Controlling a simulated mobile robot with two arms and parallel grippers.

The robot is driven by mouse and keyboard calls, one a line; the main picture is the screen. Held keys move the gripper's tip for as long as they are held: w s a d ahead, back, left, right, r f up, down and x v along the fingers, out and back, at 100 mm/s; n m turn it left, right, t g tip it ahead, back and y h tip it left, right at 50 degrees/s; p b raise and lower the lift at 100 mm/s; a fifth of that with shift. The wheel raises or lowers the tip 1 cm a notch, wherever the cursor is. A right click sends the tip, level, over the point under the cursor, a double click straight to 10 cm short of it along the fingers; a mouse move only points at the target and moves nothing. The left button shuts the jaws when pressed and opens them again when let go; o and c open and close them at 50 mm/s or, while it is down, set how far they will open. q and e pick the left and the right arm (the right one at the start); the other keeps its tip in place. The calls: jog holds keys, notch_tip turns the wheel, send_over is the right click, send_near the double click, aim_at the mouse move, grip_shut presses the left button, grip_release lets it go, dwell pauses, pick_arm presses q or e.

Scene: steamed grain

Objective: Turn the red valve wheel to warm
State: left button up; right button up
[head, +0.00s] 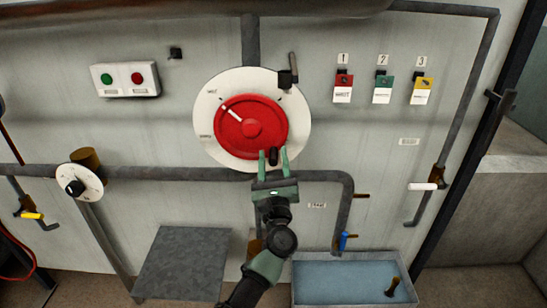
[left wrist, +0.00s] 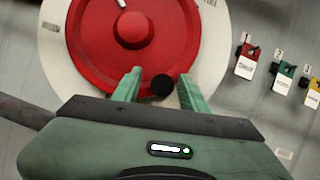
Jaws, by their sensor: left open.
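The red valve wheel (head: 236,132) sits on a round white dial plate (head: 207,110) on the wall. A white pointer mark on the wheel points to the upper left, and small labels are printed on the plate. A dark round knob (head: 273,157) stands at the wheel's lower right; it also shows in the left wrist view (left wrist: 162,86). My left gripper (head: 273,160) is open, with its two green fingers on either side of the knob. In the left wrist view the fingers (left wrist: 160,85) show a gap to the knob. I cannot tell whether they touch it. My right gripper is not in view.
A box with green and red buttons (head: 124,79) is at the upper left. Numbered red, green and yellow tags (head: 383,88) hang at the right. A smaller dial (head: 80,184) is at the left. A blue basin (head: 340,279) and a grey plate (head: 180,265) are below.

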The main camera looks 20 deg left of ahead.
pick_arm(q)
grip_shut()
dwell(1.3)
